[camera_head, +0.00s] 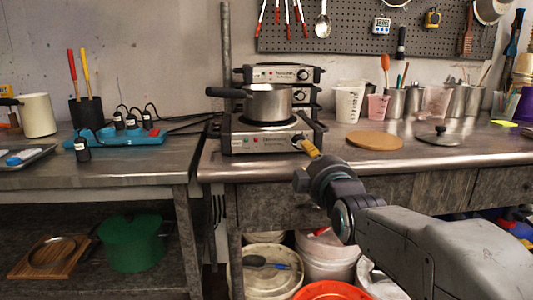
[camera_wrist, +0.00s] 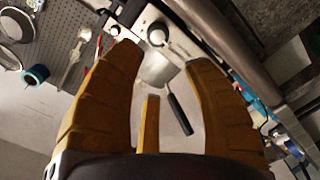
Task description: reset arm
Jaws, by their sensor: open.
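My gripper (camera_head: 310,148) reaches from the lower right in the head view, its yellow fingertips in front of the lower hot plate's control panel. In the wrist view my gripper (camera_wrist: 165,65) shows its yellow fingers spread wide with nothing held between them. A steel saucepan (camera_head: 268,102) with a dark handle pointing left stands on the hot plate (camera_head: 262,141). The saucepan also shows in the wrist view (camera_wrist: 157,72), beyond the fingers. I cannot tell whether a fingertip touches the hot plate's knob.
The metal bench (camera_head: 350,163) holds a round wooden board (camera_head: 374,140), a pot lid (camera_head: 438,136) and several cups. A left table (camera_head: 120,170) carries a blue power strip (camera_head: 120,138). Buckets (camera_head: 264,268) stand below the bench. A gap separates the two tables.

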